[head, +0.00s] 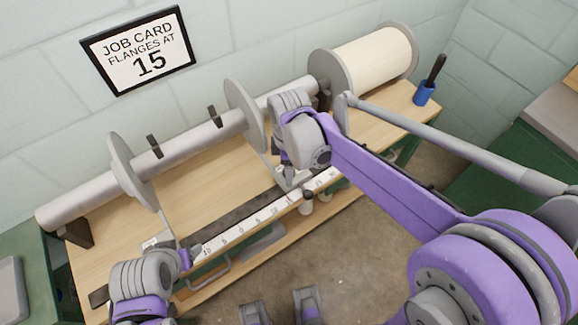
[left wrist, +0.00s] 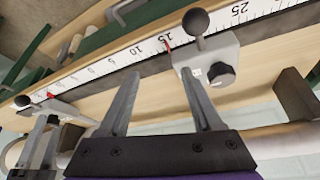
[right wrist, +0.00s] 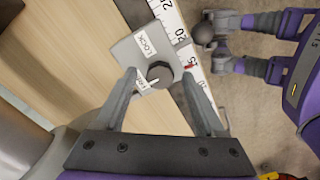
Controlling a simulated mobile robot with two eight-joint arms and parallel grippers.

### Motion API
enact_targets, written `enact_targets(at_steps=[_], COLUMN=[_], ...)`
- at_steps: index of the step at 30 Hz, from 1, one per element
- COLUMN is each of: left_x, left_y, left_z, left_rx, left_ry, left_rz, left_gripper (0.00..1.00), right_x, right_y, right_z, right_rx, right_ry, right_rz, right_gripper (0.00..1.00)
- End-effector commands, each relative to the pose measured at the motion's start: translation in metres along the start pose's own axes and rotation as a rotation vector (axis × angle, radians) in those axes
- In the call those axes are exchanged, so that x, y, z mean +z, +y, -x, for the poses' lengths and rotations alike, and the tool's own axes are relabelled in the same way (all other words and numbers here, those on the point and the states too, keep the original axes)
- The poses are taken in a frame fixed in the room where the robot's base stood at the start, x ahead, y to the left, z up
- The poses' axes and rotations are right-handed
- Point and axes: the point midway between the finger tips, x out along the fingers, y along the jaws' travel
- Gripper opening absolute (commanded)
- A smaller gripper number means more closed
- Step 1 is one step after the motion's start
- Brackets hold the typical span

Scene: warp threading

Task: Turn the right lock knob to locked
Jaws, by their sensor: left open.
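The right lock knob (right wrist: 160,74) is a dark round knob on the grey right carriage (right wrist: 130,48). A LOCK label (right wrist: 146,43) lies above it, and a second label beside it is partly hidden. The knob's setting cannot be told. My right gripper (right wrist: 159,77) is open, its fingertips on either side of the knob with small gaps visible. In the head view it (head: 290,182) is over the rail's right part. My left gripper (left wrist: 159,73) is open and empty beside the left carriage (left wrist: 212,62), whose dark knob (left wrist: 221,74) is outside its fingers.
The white scale (head: 250,221) runs along the bench front; red pointers show near 15 at both carriages. Behind it is a tube with two flanges (head: 245,115) and a cream roll (head: 375,62). A job card (head: 138,50) reads "flanges at 15".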

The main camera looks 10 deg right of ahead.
Motion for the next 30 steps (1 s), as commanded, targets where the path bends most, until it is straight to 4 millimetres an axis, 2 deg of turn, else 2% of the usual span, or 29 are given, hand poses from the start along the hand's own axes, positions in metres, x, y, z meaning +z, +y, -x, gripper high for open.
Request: enact_targets(at_steps=[1,9,12,22,30], left_x=[0.0000,0.0000,0.0000,-0.0001,-0.0006], left_y=[0.0000,0.0000,0.0000,0.0000,0.0000], left_z=[0.0000,0.0000,0.0000,0.0002,0.0009], left_rx=[0.000,0.000,0.000,0.000,0.000], left_ry=[0.000,0.000,0.000,0.000,0.000], left_rz=[0.000,0.000,0.000,0.000,0.000], left_gripper=[0.66,0.66,0.66,0.66,0.66], right_x=[0.0000,0.0000,0.0000,-0.0001,-0.0001], right_y=[0.0000,0.0000,0.0000,0.0000,0.0000], right_z=[0.0001,0.0003,0.0003,0.0005,0.0006], right_rx=[0.000,0.000,0.000,0.000,0.000], right_ry=[0.000,0.000,0.000,0.000,0.000], right_rz=[0.000,0.000,0.000,-0.032,-0.184], right_gripper=[0.62,0.13,0.00,0.00,0.00])
